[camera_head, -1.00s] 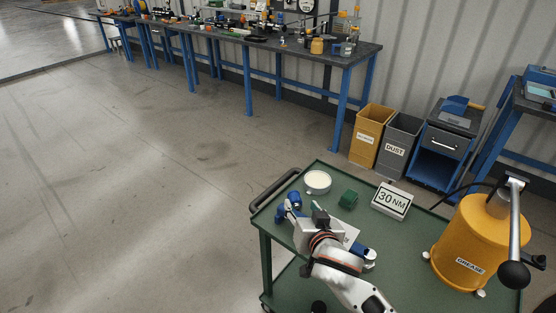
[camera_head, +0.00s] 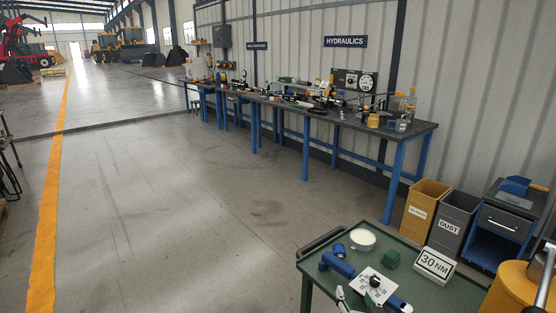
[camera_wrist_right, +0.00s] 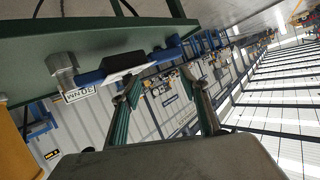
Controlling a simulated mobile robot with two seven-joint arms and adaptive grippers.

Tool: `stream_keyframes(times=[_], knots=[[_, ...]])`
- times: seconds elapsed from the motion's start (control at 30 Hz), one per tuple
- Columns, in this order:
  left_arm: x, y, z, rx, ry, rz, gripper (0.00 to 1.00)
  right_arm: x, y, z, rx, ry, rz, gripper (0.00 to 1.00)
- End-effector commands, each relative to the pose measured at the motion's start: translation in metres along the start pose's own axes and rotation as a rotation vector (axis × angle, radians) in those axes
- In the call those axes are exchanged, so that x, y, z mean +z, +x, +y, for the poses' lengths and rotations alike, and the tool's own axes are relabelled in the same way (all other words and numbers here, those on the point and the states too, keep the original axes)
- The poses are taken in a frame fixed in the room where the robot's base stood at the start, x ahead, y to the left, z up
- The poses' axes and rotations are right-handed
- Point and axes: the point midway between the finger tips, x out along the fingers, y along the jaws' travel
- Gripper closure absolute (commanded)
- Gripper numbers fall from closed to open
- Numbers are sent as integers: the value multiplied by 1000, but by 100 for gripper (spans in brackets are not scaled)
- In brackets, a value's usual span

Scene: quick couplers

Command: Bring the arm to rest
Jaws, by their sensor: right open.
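My right gripper (camera_wrist_right: 157,88) is open in the right wrist view, with its two fingers apart and nothing between the pads. In the head view only a small part of it (camera_head: 345,299) shows at the bottom edge, beside the green cart's top (camera_head: 400,258). A blue tool (camera_head: 338,265) with a white plate and black knob lies on the cart. The tool also shows in the right wrist view (camera_wrist_right: 90,77), above and beyond the fingers and apart from them. My left gripper is in neither view.
Bins (camera_head: 424,206) and a long workbench (camera_head: 410,128) stand behind. The floor at left is clear.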

Motion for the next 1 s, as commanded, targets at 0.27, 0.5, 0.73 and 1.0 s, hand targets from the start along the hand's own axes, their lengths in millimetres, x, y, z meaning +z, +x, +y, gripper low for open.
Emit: stream_keyframes(times=[0.27, 0.5, 0.73, 1.0], knots=[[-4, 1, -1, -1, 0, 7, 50, 102, -20, 17, -96, -170, -129, 56], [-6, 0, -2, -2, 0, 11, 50, 203, -69, 46, -199, -342, -208, 56], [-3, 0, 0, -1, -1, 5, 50, 254, -111, 72, -242, -458, -217, 56], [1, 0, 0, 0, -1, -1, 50, 261, -118, 76, -247, -481, -213, 56]])
